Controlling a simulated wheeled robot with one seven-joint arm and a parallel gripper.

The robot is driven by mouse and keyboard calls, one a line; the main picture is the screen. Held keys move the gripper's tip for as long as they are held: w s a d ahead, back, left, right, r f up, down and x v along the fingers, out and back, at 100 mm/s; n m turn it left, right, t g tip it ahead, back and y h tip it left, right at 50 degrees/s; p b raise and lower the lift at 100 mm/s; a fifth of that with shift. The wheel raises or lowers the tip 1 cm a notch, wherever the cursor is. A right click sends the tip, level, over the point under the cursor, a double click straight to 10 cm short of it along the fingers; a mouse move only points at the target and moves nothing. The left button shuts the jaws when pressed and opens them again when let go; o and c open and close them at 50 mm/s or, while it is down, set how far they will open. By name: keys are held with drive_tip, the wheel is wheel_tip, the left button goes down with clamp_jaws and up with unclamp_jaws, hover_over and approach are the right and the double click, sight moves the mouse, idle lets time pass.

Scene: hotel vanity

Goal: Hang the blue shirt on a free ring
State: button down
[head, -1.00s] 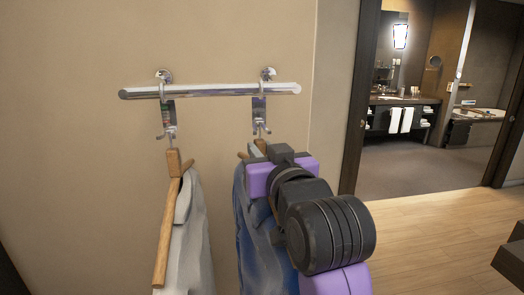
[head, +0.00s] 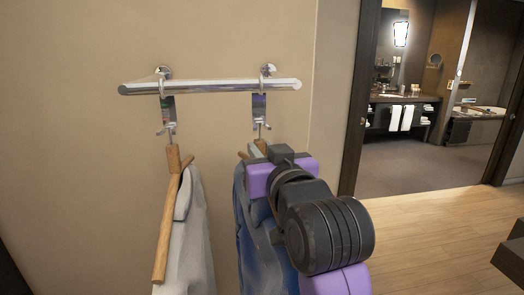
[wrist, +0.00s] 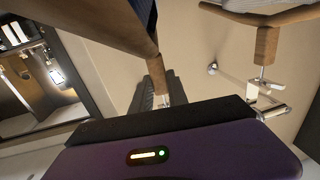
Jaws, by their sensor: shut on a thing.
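The blue shirt (head: 252,235) hangs from a wooden hanger (head: 243,155) behind my gripper, which hides much of it. My gripper (head: 270,158) is shut on that hanger near its neck; the wrist view shows the hanger (wrist: 105,25) with its metal stem by a dark finger (wrist: 148,92). In the head view the stem meets the lower end of the right ring (head: 259,105). I cannot tell whether it is seated there or only lined up. The left ring (head: 167,105) holds a grey shirt (head: 188,235) on another wooden hanger (head: 165,235).
A chrome rail (head: 210,88) on the beige wall carries both rings. The grey shirt's hanger also shows in the wrist view (wrist: 266,45), close beside mine. A doorway (head: 350,140) to a bathroom opens on the right.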

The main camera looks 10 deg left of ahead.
drive_tip(key=c, duration=1.2)
unclamp_jaws()
